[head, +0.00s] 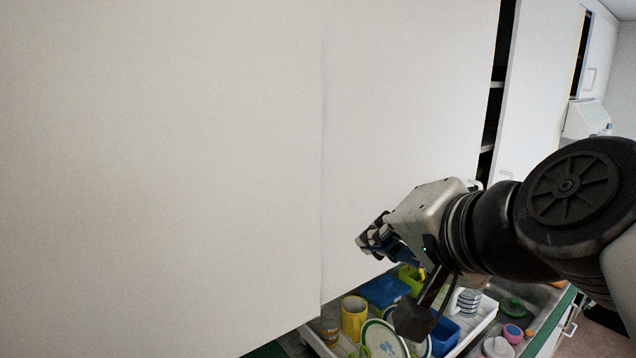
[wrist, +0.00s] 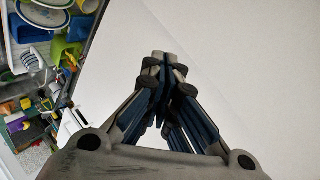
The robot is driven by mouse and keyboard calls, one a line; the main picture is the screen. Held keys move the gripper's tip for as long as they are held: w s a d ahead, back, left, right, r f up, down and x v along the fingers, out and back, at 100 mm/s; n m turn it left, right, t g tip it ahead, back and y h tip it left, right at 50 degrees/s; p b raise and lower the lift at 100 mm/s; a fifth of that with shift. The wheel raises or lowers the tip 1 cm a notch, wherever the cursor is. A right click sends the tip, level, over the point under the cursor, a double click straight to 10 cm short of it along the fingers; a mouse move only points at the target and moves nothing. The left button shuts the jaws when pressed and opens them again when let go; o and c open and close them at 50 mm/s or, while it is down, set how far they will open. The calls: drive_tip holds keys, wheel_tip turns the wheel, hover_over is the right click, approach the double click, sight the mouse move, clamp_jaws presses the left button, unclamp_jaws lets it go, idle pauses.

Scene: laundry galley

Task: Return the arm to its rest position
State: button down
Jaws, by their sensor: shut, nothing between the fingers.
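My gripper (head: 366,241) is at the centre right of the head view, in front of a large white cabinet door (head: 180,150) and above the dish-filled counter. In the wrist view my gripper (wrist: 160,62) has its fingertips together with nothing between them. The white panel (wrist: 250,50) fills most of that view behind the fingers. I cannot tell whether the fingertips touch it.
Below my gripper a white tray (head: 478,325) holds a yellow mug (head: 353,316), plates and a blue container (head: 443,336). A pink item (head: 513,333) sits right of it. A dark gap (head: 497,70) shows beside the cabinet door, with another white panel (head: 540,85) further right.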

drive_tip(key=s+d+f+n+g+h+b, duration=0.1)
drive_tip(key=s+d+f+n+g, duration=0.1)
drive_tip(key=s+f, duration=0.3)
drive_tip(key=s+d+f+n+g+h+b, duration=0.1)
drive_tip(key=s+f, duration=0.5)
drive_tip(key=f, duration=0.8)
drive_tip(key=s+d+f+n+g+h+b, duration=0.2)
drive_tip(key=s+d+f+n+g, duration=0.1)
drive_tip(key=f, duration=0.6)
drive_tip(key=shift+s+f+n+g, duration=0.4)
drive_tip(key=shift+s+n, duration=0.5)
drive_tip(key=shift+s, duration=0.3)
drive_tip(key=shift+d, duration=0.1)
